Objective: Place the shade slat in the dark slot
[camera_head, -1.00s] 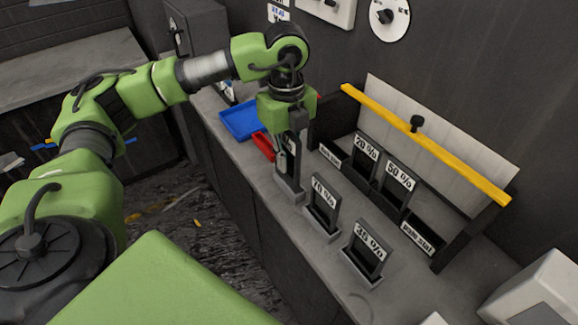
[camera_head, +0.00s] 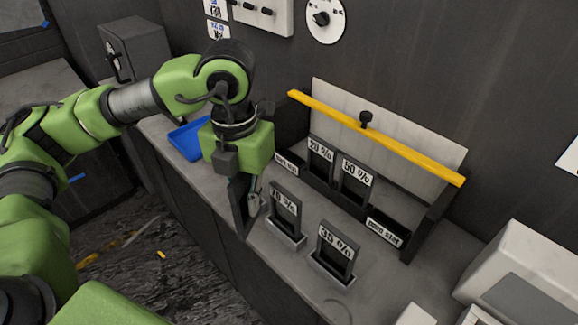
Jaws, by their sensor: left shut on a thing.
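My left gripper (camera_head: 247,197) points down and is shut on a dark slat (camera_head: 238,204) with a paler edge. The slat hangs roughly upright beside the 70 % slat (camera_head: 284,210), at its left. I cannot read a label on the held slat. The black rack stands behind to the right, with a small label (camera_head: 286,164) at its left end, too small to read surely. The slot above that label looks empty, partly hidden by my gripper. The rack holds the 20 % slat (camera_head: 319,160) and 50 % slat (camera_head: 354,183). My right gripper is not in view.
The 35 % slat (camera_head: 336,250) stands in a grey holder at the front. A yellow bar (camera_head: 400,145) with a black knob crosses above the rack. A blue tray (camera_head: 187,143) lies behind my left arm. White boxes (camera_head: 528,281) stand at the right.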

